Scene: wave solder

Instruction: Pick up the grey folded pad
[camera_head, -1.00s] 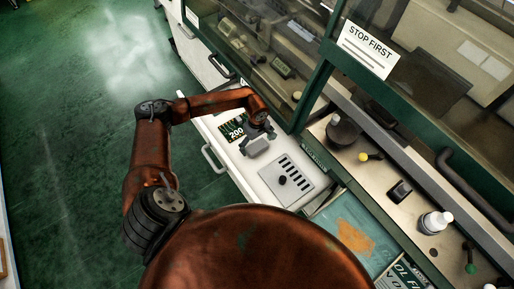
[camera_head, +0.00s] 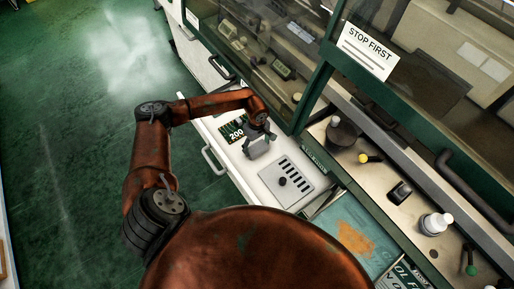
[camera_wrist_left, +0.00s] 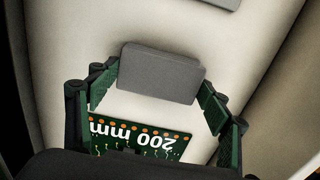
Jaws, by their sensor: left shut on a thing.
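The grey folded pad (camera_head: 258,151) is a small block at the white counter, between the printed 200 mm board and the slotted plate. In the left wrist view the pad (camera_wrist_left: 160,73) spans between the green-lined fingertips. My left gripper (camera_head: 259,139) is shut on the pad, with a finger at each end of it; the wrist view shows the gripper (camera_wrist_left: 161,78) from behind. I cannot tell whether the pad touches the counter. My right gripper is not in view.
The green 200 mm board (camera_head: 235,132) lies beside the pad; it also shows in the wrist view (camera_wrist_left: 140,138). A grey slotted plate with a black knob (camera_head: 287,180) lies on the white counter (camera_head: 262,184). A green-framed glass enclosure stands behind.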

